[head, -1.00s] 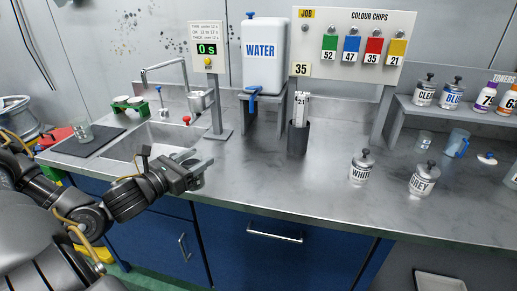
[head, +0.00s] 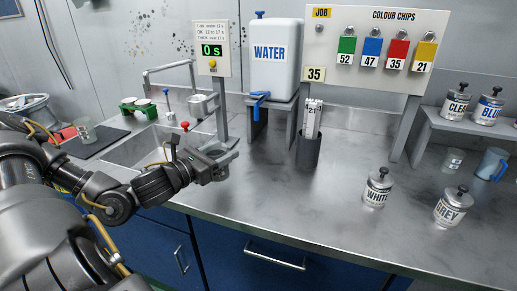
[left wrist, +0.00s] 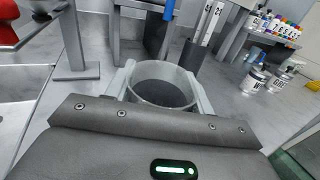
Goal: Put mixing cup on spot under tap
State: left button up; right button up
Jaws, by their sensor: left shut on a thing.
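My left gripper (head: 226,157) is shut on the mixing cup (head: 217,150), a clear grey cup. The gripper is over the front of the counter, right of the sink and in front of the timer post. The white water tank (head: 275,55) stands on a grey stand at the back, with a blue tap (head: 260,100) at its lower front. The tap is behind and right of the cup. No marked spot is distinguishable under it. My right gripper is not in view.
The timer post (head: 222,110) stands left of the tap. A dark holder (head: 308,150) with white strips stands right of it. The middle counter (head: 270,190) is clear.

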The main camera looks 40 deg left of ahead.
pick_arm(q)
jog(key=shift+w+d, duration=0.1)
jog(key=shift+w, duration=0.25)
jog(key=shift+w+d+f+p, duration=0.15)
jog(key=shift+w+f+p, duration=0.45)
jog(key=shift+w, duration=1.85)
jog(key=shift+w+d+f+p, duration=0.1)
jog(key=shift+w+f+p, duration=0.45)
jog(key=shift+w, duration=1.85)
jog(key=shift+w+d+f+p, duration=0.15)
jog(key=shift+w+f+p, duration=0.45)
jog(key=shift+w, duration=1.85)
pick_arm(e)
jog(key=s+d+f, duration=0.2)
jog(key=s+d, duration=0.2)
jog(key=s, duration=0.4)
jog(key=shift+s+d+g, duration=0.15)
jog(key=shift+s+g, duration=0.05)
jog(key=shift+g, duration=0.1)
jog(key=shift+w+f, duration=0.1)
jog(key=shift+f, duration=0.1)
